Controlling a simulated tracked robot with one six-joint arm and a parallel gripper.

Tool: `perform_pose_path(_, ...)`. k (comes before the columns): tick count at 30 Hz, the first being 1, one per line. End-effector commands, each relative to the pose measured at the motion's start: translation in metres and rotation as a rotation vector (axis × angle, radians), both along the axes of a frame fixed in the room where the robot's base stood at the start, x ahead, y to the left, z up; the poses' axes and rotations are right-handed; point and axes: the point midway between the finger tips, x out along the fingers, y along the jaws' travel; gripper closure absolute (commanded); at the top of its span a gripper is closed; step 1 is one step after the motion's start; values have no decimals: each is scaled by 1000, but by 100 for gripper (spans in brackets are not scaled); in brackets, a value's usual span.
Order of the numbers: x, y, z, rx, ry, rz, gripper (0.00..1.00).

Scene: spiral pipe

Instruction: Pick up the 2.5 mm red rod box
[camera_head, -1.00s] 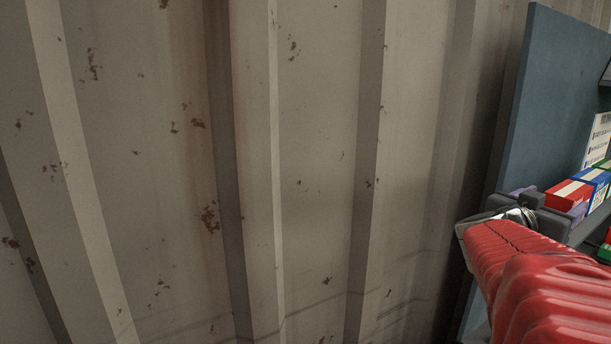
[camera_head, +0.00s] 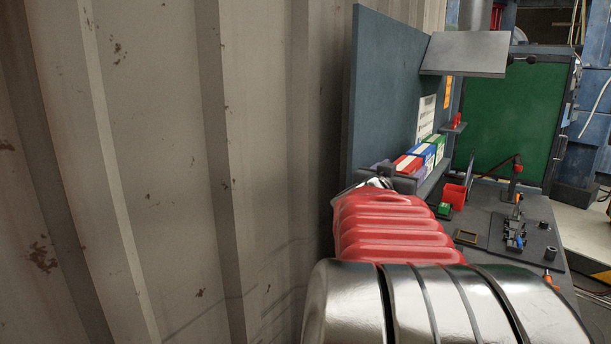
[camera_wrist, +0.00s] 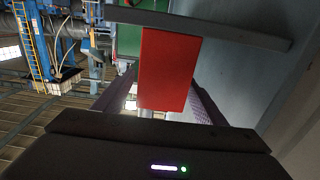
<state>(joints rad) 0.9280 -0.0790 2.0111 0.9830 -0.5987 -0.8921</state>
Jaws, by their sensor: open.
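The red rod box (camera_head: 407,164) stands at the near end of a row of boxes on a grey shelf (camera_head: 432,182). In the wrist view its plain red face (camera_wrist: 168,68) fills the middle. My gripper (camera_wrist: 163,84) is open, with one purple-padded finger on each side of the red box. Whether the pads touch it I cannot tell. In the head view my gripper (camera_head: 378,171) is at the near end of the shelf, partly hidden behind my red arm sleeve. The size marking on the box is not readable.
A blue box (camera_head: 425,153) and a green box (camera_head: 438,143) stand beyond the red one. A blue-grey panel (camera_head: 385,85) rises behind the shelf. A workbench (camera_head: 490,205) with a red bin (camera_head: 454,194) and small tools lies right. A corrugated wall (camera_head: 170,150) is close at left.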

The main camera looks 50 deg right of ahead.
Motion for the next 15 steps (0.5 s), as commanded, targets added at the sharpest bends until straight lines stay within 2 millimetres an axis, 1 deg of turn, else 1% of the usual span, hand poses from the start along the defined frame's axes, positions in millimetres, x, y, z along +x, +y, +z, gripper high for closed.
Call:
perform_pose_path(1, 0, -7, -2, 1, 2, -1, 35)
perform_pose_path(3, 1, -16, -1, 1, 0, 0, 35)
perform_pose_path(6, 2, -24, -1, 1, 1, 1, 35)
perform_pose_path(9, 3, -27, 0, 0, 1, 3, 35)
perform_pose_path(15, 3, -26, 0, 0, 0, 3, 35)
